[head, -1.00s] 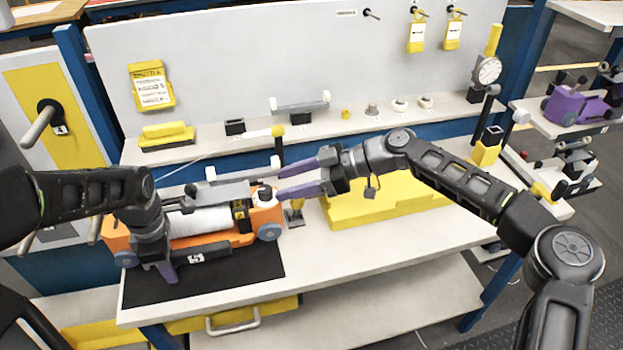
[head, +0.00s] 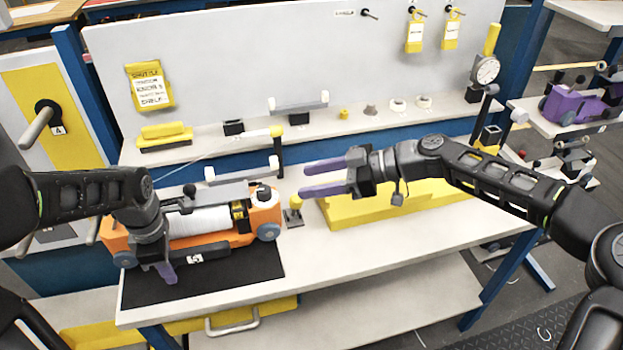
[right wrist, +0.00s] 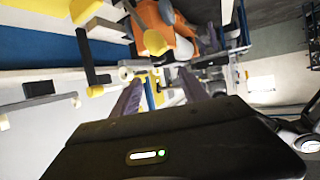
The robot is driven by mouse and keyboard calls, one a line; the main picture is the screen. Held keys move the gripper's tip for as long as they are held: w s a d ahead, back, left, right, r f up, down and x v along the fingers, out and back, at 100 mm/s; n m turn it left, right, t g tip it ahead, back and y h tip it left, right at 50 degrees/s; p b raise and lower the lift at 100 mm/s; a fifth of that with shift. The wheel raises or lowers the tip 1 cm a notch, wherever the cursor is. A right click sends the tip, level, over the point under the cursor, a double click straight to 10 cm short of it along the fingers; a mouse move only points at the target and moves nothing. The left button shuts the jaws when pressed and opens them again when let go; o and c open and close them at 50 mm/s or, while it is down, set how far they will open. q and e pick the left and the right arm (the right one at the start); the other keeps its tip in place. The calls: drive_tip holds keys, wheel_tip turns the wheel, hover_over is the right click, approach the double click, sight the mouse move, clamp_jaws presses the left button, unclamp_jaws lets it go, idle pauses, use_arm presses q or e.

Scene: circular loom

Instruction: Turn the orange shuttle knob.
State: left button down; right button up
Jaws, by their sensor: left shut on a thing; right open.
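The orange shuttle (head: 242,236) lies on a black mat (head: 260,264) at the left of the table, with a white spool of yarn (head: 200,222) inside it. A grey round knob or wheel (head: 268,232) sits at its right end; I cannot tell for sure which part is the knob. My left gripper (head: 163,270) reaches over the shuttle's left part and is shut on it, its grip partly hidden. My right gripper (head: 304,181) is open and empty, above and to the right of the shuttle's right end, apart from it. The shuttle (right wrist: 178,42) also shows in the right wrist view.
A small stand with a yellow top (head: 294,212) is close right of the shuttle. A yellow block (head: 375,208) lies behind and below my right gripper. A yellow-tipped rod (head: 279,150) rises behind. The front right of the tabletop (head: 400,250) is clear.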

drive_tip(key=shift+w, duration=0.1)
drive_tip(key=shift+c, duration=0.9)
drive_tip(key=w+a+r+m+t, duration=0.1)
drive_tip(key=w+r+m, duration=0.1)
drive_tip(key=w+a+r+m+t, duration=0.1)
drive_tip(key=w+r+m, duration=0.1)
drive_tip(key=w+r+m+t+y, duration=0.1)
drive_tip(key=w+r+t, duration=0.1)
drive_tip(key=shift+w+a+r+m, duration=0.3)
drive_tip(key=shift+a+r+m, duration=0.05)
drive_tip(key=shift+a+m, duration=0.05)
drive_tip(key=shift+c, duration=0.5)
drive_tip(key=w+d+r+m+t+h, duration=0.1)
drive_tip(key=w+r+m+t+h, duration=0.25)
drive_tip(key=w+m, duration=0.45)
drive_tip(key=w+d+r+m+t+h, duration=0.1)
drive_tip(key=w+r+m+t+h, duration=0.3)
drive_tip(key=m, duration=0.9)
drive_tip(key=s+a+f+m+g+h, duration=0.1)
drive_tip(key=s+a+f+m+g, duration=0.2)
drive_tip(key=s, duration=0.7)
drive_tip(key=s+a+f+m+g+h, duration=0.2)
drive_tip(key=s+a+f+m+g, duration=0.1)
drive_tip(key=s+m+g, duration=0.4)
drive_tip(key=s+m, duration=0.3)
drive_tip(key=shift+f+m, duration=0.25)
drive_tip(key=shift+m, duration=0.15)
